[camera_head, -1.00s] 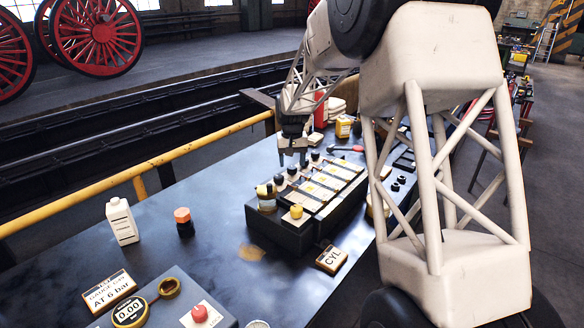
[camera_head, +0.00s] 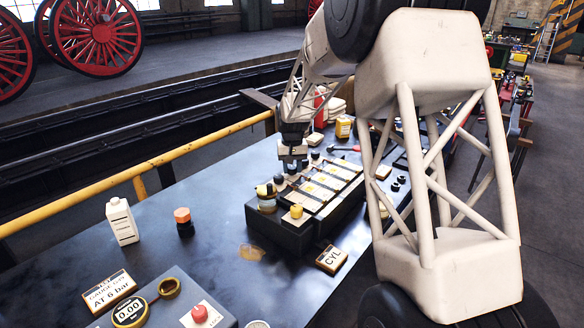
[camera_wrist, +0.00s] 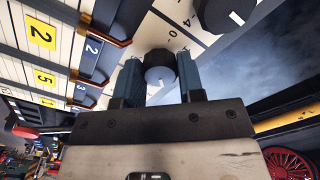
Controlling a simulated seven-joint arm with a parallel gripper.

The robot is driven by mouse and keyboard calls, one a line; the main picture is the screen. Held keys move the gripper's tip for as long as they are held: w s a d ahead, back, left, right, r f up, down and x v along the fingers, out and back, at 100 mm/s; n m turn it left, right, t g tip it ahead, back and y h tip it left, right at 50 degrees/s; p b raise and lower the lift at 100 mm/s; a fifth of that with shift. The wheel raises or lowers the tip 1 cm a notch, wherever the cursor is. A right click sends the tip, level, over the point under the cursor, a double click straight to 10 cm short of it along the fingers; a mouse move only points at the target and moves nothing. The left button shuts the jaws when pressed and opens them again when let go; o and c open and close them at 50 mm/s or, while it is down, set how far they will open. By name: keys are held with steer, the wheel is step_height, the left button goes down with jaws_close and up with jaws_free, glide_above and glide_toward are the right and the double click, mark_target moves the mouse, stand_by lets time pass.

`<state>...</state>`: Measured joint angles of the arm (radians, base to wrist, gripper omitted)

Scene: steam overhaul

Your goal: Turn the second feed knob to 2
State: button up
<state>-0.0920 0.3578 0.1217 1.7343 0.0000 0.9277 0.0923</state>
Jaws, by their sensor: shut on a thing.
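In the wrist view, my gripper (camera_wrist: 158,82) has its two blue-grey fingers on either side of a black round knob (camera_wrist: 160,62) and is shut on it. The knob's white mark faces the wrist camera side; its exact reading is unclear. Printed digits, a 4 and a 0 among them, show on the pale panel (camera_wrist: 186,28) beside it. A further black knob (camera_wrist: 224,14) with a white mark is at the upper right. In the head view, my gripper (camera_head: 291,167) is over the row of black knobs along the left edge of the dark box (camera_head: 280,232).
In the wrist view, a yellow 2 plate (camera_wrist: 41,34) lies left of the knob, among copper-coloured handles. In the head view, a yellow knob (camera_head: 296,211), a CYL block (camera_head: 331,259) and a white bottle (camera_head: 122,221) stand nearby.

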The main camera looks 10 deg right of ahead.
mark_target(292, 168)
steer(key=shift+n, duration=0.4)
steer(key=n, duration=0.3)
steer(key=shift+n, duration=0.3)
steer(key=n, duration=0.5)
stand_by(0.4)
steer(key=o, duration=0.9)
steer(key=shift+r, duration=0.1)
steer(key=shift+r, duration=3.85)
